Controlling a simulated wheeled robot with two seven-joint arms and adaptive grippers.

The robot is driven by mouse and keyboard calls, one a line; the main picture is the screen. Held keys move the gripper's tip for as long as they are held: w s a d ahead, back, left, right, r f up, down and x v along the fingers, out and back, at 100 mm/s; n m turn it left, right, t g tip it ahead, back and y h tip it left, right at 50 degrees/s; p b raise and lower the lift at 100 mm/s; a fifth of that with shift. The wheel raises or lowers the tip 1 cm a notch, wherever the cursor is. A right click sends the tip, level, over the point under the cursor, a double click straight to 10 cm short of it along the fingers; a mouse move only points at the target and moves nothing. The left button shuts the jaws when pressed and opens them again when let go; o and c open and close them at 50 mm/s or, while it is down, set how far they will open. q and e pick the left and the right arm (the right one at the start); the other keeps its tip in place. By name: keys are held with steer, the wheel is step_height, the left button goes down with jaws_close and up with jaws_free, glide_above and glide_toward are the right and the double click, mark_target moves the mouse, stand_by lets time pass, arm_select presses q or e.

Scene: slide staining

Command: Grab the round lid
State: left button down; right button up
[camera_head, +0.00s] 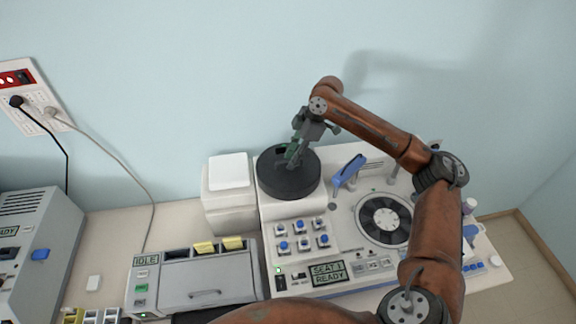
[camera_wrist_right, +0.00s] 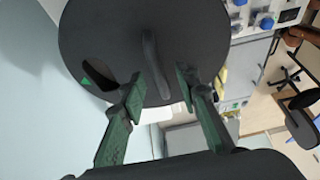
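The round lid (camera_head: 286,186) is a thick dark disc at the back left of the white staining machine (camera_head: 340,232). In the right wrist view the lid (camera_wrist_right: 200,40) fills the upper middle, with a raised bar handle (camera_wrist_right: 150,62) and an oval hole with a green triangle mark. My right gripper (camera_head: 293,152) is over the lid, pointing down. In the wrist view its green fingers (camera_wrist_right: 160,90) are apart, one on each side of the handle's near end, with gaps visible. It is open and holds nothing. My left gripper is in neither view.
A blue-handled lever (camera_head: 349,170) and a round dark rotor (camera_head: 384,219) are right of the lid. A white box (camera_head: 229,185) stands close on its left. A grey drawer unit (camera_head: 205,282) is in front. My right arm covers the machine's right part.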

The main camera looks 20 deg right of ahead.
steer(key=shift+x, duration=1.05)
jaws_close()
steer(key=shift+r, duration=0.1)
